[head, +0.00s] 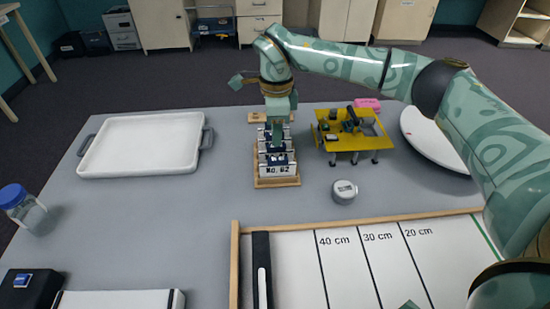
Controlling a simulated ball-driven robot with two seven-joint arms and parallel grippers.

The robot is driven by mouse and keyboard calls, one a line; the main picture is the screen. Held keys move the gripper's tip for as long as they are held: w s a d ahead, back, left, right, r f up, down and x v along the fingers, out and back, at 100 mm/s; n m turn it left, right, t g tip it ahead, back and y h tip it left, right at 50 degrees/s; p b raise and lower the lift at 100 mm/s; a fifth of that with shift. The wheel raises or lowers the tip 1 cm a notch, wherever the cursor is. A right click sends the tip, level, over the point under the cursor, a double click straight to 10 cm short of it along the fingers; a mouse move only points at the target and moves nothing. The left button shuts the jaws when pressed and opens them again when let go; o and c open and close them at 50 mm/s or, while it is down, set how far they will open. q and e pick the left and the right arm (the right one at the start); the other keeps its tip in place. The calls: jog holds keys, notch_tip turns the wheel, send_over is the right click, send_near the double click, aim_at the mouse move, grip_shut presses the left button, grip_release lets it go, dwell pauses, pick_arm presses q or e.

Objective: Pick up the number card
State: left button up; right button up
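Number cards (280,169) stand in a row in a light wooden holder (277,182) near the middle of the table. The front card is white with a dark blue top and reads "NO. 02". My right arm comes in from the right, and my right gripper (278,142) points down over the cards, its fingertips at or among the ones behind the front card. The fingertips are partly lost against the dark card tops, so I cannot tell whether they hold a card.
A white tray (140,172) lies at left, a blue-capped jar (26,209) at the left edge. A yellow stand (352,141) and a white plate (436,140) are at right. A round grey-white item (344,191) sits before the stand. A marked board (350,270) fills the front.

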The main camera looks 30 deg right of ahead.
notch_tip(320, 180, down, 5)
jog(key=shift+r+b, duration=0.2)
jog(key=shift+b, duration=0.7)
jog(key=shift+r, duration=0.2)
grip_shut()
jog(key=shift+r, duration=0.1)
